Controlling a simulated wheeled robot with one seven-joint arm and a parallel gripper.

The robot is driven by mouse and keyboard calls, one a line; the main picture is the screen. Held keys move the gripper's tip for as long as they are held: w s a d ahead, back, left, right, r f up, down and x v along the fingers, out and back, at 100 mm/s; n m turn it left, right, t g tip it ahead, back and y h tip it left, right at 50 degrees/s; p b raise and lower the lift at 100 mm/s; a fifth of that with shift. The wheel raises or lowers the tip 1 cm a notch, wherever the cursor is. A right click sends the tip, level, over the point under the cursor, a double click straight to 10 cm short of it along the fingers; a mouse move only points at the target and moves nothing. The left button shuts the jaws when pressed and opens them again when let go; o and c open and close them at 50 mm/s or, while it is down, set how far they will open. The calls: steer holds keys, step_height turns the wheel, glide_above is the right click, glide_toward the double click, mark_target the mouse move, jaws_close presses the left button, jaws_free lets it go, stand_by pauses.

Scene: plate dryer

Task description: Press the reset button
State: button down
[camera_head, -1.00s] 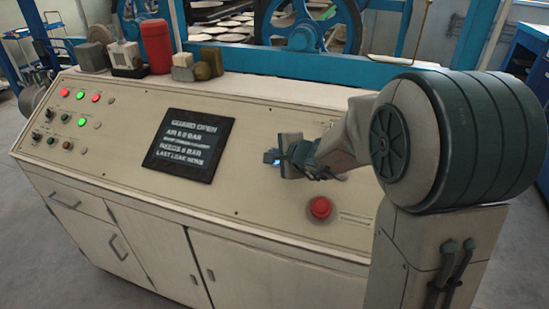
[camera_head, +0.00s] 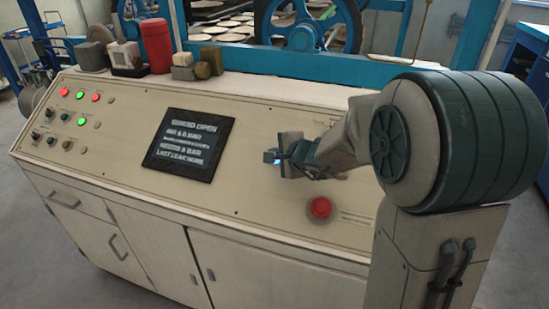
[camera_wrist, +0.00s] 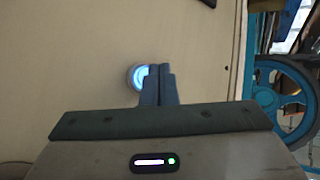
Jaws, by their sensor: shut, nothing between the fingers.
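A round blue-lit button (camera_wrist: 137,77), likely the reset button, sits on the cream console panel. In the wrist view, its right part is hidden behind my fingertips. My gripper (camera_wrist: 158,70) is shut and empty, with its fingertips over or right beside the button. I cannot tell whether they touch it. In the head view, my gripper (camera_head: 273,156) is low over the panel, right of the dark screen, and a small blue glow (camera_head: 277,162) shows at its tips. No label can be read on the button.
A red mushroom button (camera_head: 320,207) stands on the panel below and right of my gripper. The dark screen (camera_head: 189,145) is to the left, with several small lamps (camera_head: 80,121) farther left. A red canister (camera_head: 156,47) and blocks stand on the back ledge. A blue frame (camera_head: 310,66) runs behind.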

steer(key=shift+w+f+b, duration=0.15)
steer(key=shift+f+b, duration=0.2)
steer(key=shift+b, duration=0.15)
steer(key=shift+w+d+f+b, duration=0.2)
steer(key=shift+f+b, duration=0.15)
steer(key=shift+b, duration=0.15)
stand_by(0.6)
steer(key=shift+s+r, duration=0.1)
steer(key=shift+r, duration=0.05)
steer(key=shift+s+a+r, duration=0.2)
steer(key=shift+s+r, duration=0.1)
steer(key=shift+r, duration=0.3)
steer(key=shift+s+a+r+p, duration=0.15)
steer(key=shift+s+r+p, duration=0.25)
steer(key=shift+r, duration=0.3)
steer(key=shift+s+a+r+p, duration=0.2)
steer(key=shift+s+r+p, duration=0.25)
steer(key=shift+r, duration=0.3)
steer(key=shift+s+a+r+p, duration=0.15)
steer(key=shift+s+r+p, duration=0.25)
steer(key=shift+r, duration=0.3)
